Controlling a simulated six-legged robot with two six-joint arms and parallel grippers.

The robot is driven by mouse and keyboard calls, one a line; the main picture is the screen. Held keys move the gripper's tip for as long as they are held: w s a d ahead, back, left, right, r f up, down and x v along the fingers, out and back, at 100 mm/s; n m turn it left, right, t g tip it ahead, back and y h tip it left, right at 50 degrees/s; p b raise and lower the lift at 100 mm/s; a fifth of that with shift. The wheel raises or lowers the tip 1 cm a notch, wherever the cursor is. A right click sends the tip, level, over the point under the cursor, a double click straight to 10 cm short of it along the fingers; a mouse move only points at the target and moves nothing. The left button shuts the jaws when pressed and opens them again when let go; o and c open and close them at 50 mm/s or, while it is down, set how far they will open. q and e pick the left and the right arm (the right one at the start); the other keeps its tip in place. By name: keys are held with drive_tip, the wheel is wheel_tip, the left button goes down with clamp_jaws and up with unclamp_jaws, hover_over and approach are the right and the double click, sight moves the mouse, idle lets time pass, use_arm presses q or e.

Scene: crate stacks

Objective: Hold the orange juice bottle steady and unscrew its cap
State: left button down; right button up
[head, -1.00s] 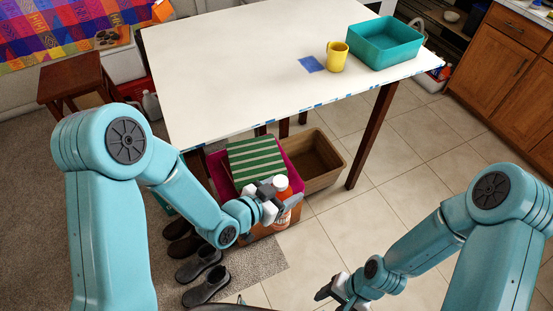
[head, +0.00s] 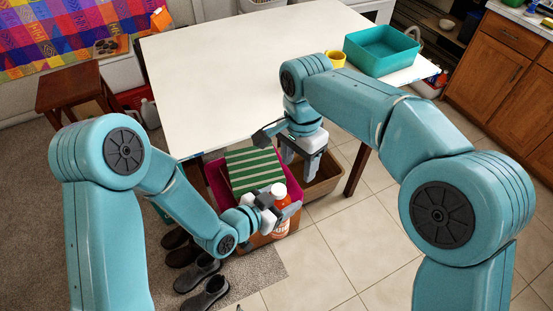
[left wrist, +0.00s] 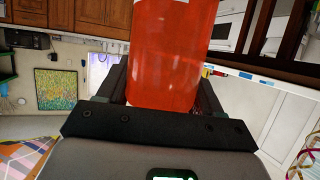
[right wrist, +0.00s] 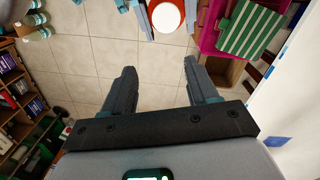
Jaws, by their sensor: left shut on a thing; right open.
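The orange juice bottle (head: 281,199) stands upright in front of the crates, with its white cap (head: 279,189) on top. My left gripper (head: 270,211) is shut around the bottle's body. In the left wrist view the orange bottle (left wrist: 170,50) fills the space between the jaws. My right gripper (head: 299,168) is open and empty, pointing down, just behind and right of the bottle in the head view. In the right wrist view the white cap (right wrist: 166,17) lies beyond the open fingertips at the top edge, apart from them.
A magenta crate (head: 216,176) with a green striped item (head: 254,168) stands behind the bottle, beside a brown crate (head: 325,181). The white table (head: 225,65) behind holds a yellow mug (head: 336,58) and a teal bin (head: 384,52). Tiled floor at right is clear; shoes (head: 205,297) lie front left.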

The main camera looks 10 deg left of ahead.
sight(277, 188)
drive_tip(key=shift+n, duration=0.5)
drive_tip(key=a, duration=0.1)
drive_tip(key=s+a+r, duration=0.2)
drive_tip(key=shift+a, duration=0.25)
drive_tip(key=shift+s+a+r+t, duration=0.1)
drive_tip(key=shift+s+a+t, duration=0.05)
drive_tip(key=shift+a+t, duration=0.2)
wheel_tip(277, 188, down, 8)
drive_tip(key=shift+a+r, duration=0.1)
drive_tip(key=shift+c, duration=0.3)
